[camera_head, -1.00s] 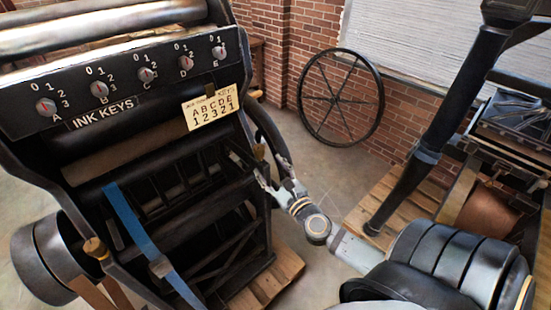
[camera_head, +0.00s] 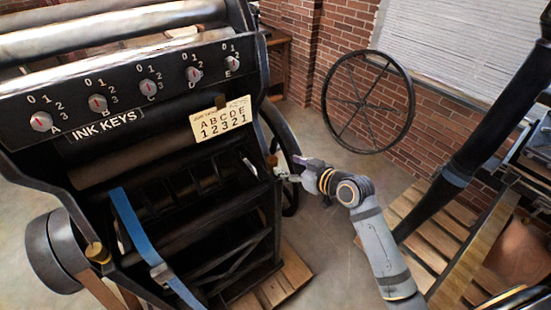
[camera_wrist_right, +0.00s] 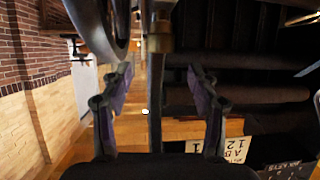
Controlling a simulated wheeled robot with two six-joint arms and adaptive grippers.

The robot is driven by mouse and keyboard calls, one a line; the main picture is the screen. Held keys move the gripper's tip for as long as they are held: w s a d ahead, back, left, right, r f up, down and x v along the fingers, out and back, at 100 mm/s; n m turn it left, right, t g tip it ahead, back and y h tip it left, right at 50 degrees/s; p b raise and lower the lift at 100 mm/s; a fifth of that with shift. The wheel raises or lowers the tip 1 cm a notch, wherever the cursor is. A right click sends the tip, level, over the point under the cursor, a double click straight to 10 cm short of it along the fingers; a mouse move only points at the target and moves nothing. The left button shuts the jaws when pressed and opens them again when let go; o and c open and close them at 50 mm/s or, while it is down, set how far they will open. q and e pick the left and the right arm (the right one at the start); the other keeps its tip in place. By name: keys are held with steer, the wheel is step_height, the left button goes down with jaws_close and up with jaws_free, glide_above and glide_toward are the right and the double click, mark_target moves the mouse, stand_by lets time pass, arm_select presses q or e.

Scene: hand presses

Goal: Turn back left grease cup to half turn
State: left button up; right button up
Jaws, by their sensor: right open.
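A brass grease cup (camera_head: 271,160) is on the right side frame of the black press (camera_head: 64,180). My right gripper (camera_head: 288,174) is just right of that cup and slightly below it. In the right wrist view, my right gripper (camera_wrist_right: 160,82) is open, its two purple-padded fingers apart. The brass cup (camera_wrist_right: 159,42) shows beyond the fingertips, roughly in line with the gap, above a dark upright bar. I cannot tell whether a finger touches it. A second brass cup (camera_head: 97,252) is at the press's lower left corner. My left gripper is out of view.
A label card (camera_head: 220,119) hangs below the ink key dials on the press. A blue strap (camera_head: 135,230) crosses its front. A spoked wheel (camera_head: 368,102) stands by the brick wall. Another machine (camera_head: 520,200) is at right on a pallet (camera_head: 430,225). Floor between is open.

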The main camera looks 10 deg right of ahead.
mark_target(273, 160)
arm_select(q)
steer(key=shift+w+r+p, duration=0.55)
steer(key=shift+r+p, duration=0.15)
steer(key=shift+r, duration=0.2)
arm_select(e)
steer(key=x, duration=0.8)
steer(key=shift+w+a, duration=0.25)
steer(key=shift+w, duration=0.05)
steer(key=c, duration=1.1)
steer(key=shift+r+m+t+h+p, duration=0.25)
steer(key=shift+m+h+p, duration=0.3)
steer(key=shift+p, duration=0.5)
steer(key=shift+c, duration=0.4)
steer(key=shift+f+m+h, duration=0.25)
steer(key=shift+f, duration=0.05)
steer(key=o, duration=1.2)
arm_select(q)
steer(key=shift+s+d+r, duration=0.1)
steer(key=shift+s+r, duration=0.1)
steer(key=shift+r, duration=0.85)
arm_select(e)
steer(key=shift+t, duration=0.25)
